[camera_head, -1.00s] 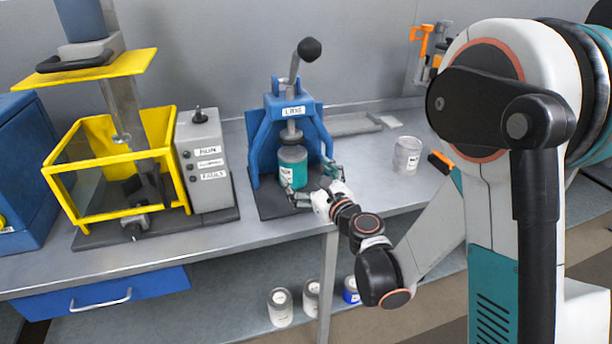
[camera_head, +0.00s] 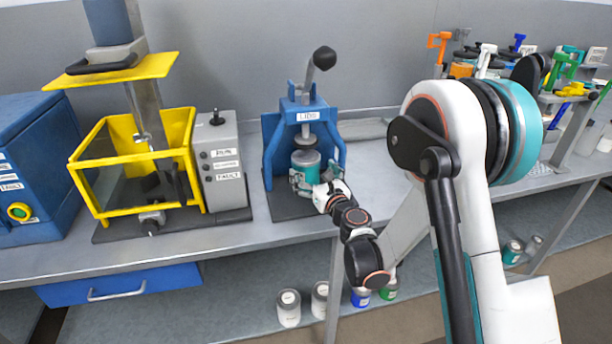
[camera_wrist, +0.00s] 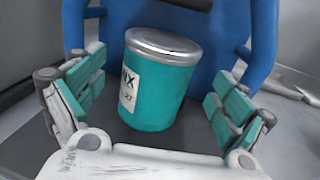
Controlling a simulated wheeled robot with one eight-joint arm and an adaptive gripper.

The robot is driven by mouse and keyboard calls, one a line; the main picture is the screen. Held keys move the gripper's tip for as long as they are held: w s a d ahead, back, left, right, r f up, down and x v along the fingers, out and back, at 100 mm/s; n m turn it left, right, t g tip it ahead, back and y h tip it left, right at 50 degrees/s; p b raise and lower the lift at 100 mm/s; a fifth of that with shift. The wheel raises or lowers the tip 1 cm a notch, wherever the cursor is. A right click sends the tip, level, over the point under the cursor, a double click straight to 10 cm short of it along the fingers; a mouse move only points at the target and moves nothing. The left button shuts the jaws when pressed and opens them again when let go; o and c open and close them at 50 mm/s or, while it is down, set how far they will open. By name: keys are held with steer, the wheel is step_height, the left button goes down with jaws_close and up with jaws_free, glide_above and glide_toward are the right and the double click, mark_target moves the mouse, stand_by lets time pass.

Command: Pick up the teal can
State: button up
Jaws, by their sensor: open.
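The teal can (camera_wrist: 160,88) stands upright on the dark base of the blue lid press, with a silver lid on top and a white label on its left side. In the head view the can (camera_head: 306,160) sits under the press's ram, partly hidden by my gripper. My gripper (camera_wrist: 165,115) is open, with one teal-padded finger on each side of the can. Gaps show between both fingers and the can in the wrist view. In the head view my gripper (camera_head: 309,183) reaches in from the front right.
The blue press (camera_head: 270,150) frames the can behind and at both sides, its black-knobbed lever (camera_head: 323,58) raised. A yellow-guarded machine (camera_head: 130,165) and grey control box (camera_head: 218,165) stand left. A tool rack (camera_head: 560,90) stands right.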

steer(key=b+x, duration=0.1)
steer(key=x, duration=0.3)
steer(key=shift+w+a+f+b, duration=0.15)
steer(key=shift+f+b, duration=0.05)
steer(key=shift+b, duration=0.2)
steer(key=shift+w+a, duration=0.15)
steer(key=shift+w, duration=0.2)
steer(key=shift+r, duration=0.1)
steer(key=c, duration=1.6)
steer(key=shift+c, duration=0.2)
steer(key=shift+r, duration=0.15)
